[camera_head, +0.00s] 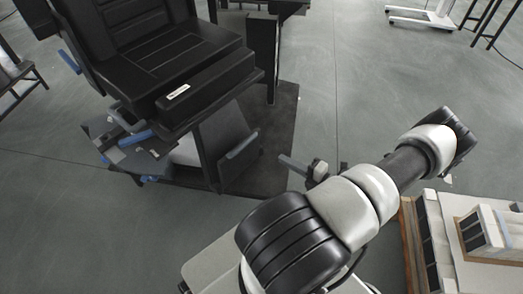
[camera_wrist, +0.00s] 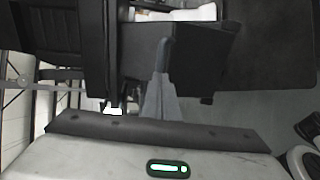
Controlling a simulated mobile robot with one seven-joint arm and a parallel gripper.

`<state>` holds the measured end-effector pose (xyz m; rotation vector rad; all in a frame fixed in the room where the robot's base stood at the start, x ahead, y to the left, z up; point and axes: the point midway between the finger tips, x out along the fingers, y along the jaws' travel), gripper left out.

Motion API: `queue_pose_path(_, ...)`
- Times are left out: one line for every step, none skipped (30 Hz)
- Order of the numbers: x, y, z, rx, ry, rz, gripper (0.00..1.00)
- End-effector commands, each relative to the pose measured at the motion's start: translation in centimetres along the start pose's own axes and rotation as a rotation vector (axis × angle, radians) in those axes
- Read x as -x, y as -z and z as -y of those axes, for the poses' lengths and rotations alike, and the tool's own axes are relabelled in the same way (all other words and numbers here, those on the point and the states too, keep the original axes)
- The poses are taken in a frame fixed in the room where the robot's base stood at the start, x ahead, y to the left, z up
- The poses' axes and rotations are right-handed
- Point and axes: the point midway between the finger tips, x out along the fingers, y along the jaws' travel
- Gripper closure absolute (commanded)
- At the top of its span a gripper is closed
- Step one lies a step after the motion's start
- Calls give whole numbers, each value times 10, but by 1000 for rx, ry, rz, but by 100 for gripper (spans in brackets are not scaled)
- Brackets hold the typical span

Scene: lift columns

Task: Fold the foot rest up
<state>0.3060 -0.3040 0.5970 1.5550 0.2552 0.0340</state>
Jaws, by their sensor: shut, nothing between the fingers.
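A black padded chair (camera_head: 175,45) stands at the upper left of the head view. Its foot rest (camera_head: 224,146) appears to be the dark panel hanging steeply below the front of the seat, with a grey-blue strip along its right edge. My gripper (camera_head: 284,161) is just right of the foot rest in the head view, apart from it in the picture and partly hidden behind my arm. In the wrist view my gripper (camera_wrist: 164,45) is shut and empty, its fingers pointing up the picture in front of a dark panel (camera_wrist: 200,58). I cannot tell whether they touch.
A dark mat (camera_head: 277,150) lies under the chair. Blue levers (camera_head: 69,61) stick out at the chair's left side. A pallet with boxes (camera_head: 470,240) stands at the lower right.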

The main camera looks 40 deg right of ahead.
Motion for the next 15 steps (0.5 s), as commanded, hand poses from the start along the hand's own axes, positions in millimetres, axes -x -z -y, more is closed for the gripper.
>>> queue_pose_path(-5, 0, 1, -2, -1, -1, 100)
queue_pose_path(-9, 1, 1, -1, -1, -2, 100)
queue_pose_path(-15, 1, 1, 0, -2, -4, 100)
queue_pose_path(-20, 2, 1, 0, -2, -5, 100)
queue_pose_path(-26, 2, 1, 0, -2, -5, 100)
queue_pose_path(-34, 2, 2, 1, -2, -6, 100)
queue_pose_path(-40, 2, 2, 1, -3, -6, 100)
queue_pose_path(-47, 2, 2, 2, -2, -6, 100)
queue_pose_path(-56, 2, 2, 2, -2, -7, 100)
queue_pose_path(-63, 2, 2, 3, -2, -7, 100)
queue_pose_path(-69, 2, 2, 3, -1, -7, 100)
queue_pose_path(-78, 2, 2, 2, -2, -6, 100)
queue_pose_path(-84, 2, 2, 3, -1, -7, 100)
queue_pose_path(-90, 2, 2, 3, -1, -8, 100)
queue_pose_path(-98, 2, 2, 3, -1, -7, 100)
